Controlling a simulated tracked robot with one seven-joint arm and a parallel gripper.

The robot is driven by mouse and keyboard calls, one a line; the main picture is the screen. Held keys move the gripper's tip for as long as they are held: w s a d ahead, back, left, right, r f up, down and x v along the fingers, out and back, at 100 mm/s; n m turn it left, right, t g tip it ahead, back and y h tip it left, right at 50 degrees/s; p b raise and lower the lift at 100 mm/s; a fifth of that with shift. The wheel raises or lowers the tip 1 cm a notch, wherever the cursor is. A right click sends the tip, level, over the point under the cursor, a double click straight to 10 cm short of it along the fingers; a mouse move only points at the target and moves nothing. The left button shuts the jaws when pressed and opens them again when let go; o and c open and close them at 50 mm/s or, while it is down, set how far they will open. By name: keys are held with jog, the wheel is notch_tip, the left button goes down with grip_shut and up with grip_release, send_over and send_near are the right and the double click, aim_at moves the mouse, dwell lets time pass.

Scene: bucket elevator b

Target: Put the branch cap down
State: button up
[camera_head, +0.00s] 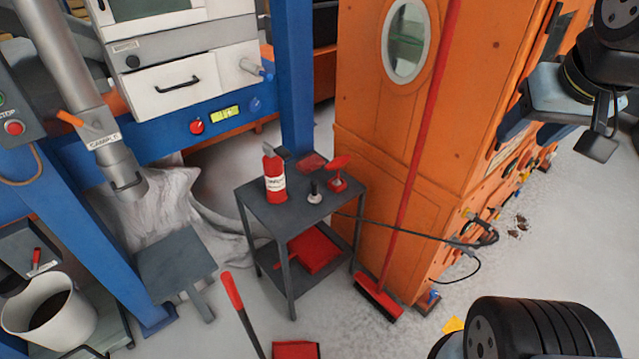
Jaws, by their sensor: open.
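My gripper (556,134) is at the upper right, in front of the orange housing's right side. Its two dark fingers are spread apart, with nothing visible between them. I cannot tell for sure which thing is the branch cap. A red piece with a flat top and a square foot (338,172) stands upright on the small dark table (272,213), near its right back corner. A small grey piece with a black knob (314,192) stands beside it. My gripper is well to the right of both and apart from them.
A red bottle (274,175) stands on the table, and a red box (314,250) lies on its lower shelf. A red broom (380,298) leans on the orange housing (390,130). A black cable (410,231) runs right from the table. A white bucket (50,318) is lower left.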

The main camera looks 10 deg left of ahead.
jog(key=w+a+f+n+t, duration=0.1)
jog(key=w+a+f, duration=0.2)
jog(key=w, duration=0.5)
jog(key=w+a+f+n+t, duration=0.1)
jog(key=w+a+f, duration=0.2)
jog(key=w, duration=0.5)
jog(key=n+t+y, duration=0.4)
jog(key=n+y, duration=0.1)
jog(key=y, duration=0.2)
send_over(316, 191)
jog(key=s+d, duration=0.6)
jog(key=s, duration=0.4)
notch_tip(316, 191, down, 38)
jog(key=x, duration=1.4)
jog(key=shift+s+f, duration=0.1)
jog(key=shift+f, duration=0.25)
jog(key=shift+c, duration=0.3)
grip_shut()
